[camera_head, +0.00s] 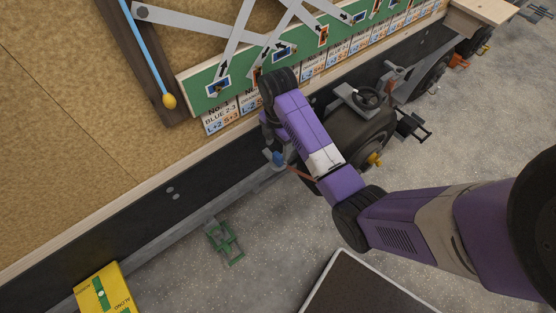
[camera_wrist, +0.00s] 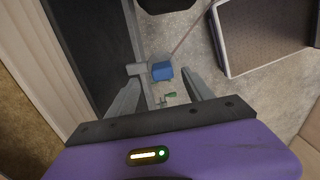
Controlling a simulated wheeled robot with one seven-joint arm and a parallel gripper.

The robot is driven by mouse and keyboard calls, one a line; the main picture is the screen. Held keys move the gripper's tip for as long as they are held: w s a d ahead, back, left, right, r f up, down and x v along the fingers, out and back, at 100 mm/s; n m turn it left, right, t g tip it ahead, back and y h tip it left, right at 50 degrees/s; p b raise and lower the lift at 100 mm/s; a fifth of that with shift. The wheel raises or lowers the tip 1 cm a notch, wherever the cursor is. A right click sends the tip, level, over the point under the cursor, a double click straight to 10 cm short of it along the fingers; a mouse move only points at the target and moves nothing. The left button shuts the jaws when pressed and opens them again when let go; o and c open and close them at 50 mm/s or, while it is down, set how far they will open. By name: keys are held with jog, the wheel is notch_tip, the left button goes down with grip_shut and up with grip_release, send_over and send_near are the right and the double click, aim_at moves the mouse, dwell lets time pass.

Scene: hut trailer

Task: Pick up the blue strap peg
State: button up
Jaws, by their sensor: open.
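The blue strap peg shows in the wrist view as a small blue block (camera_wrist: 162,71), between my two fingers and close to the tips. A thin strap runs from it toward the upper right. In the head view, a small blue part (camera_head: 277,157) shows below my wrist, beside the grey rail along the trailer's lower edge, with a reddish strap leading right. My gripper (camera_wrist: 166,82) is open, its fingers on either side of the peg in the picture. I cannot tell whether they touch it. In the head view, my arm partly hides my gripper (camera_head: 274,150).
A yellow box (camera_head: 103,290) is at lower left. A dark-topped panel (camera_head: 360,288) is at the bottom. A wheel (camera_head: 358,135) stands right of my wrist. The green board (camera_head: 235,82) with grey bars is above.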

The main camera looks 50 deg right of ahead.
aim_at(278, 155)
jog(key=shift+s+a+f+p, duration=0.1)
jog(key=shift+f+p, duration=0.1)
jog(key=shift+f, duration=1.15)
jog(key=shift+s+a+f+p, duration=0.1)
jog(key=shift+f+p, duration=0.1)
jog(key=shift+f, duration=1.15)
grip_shut()
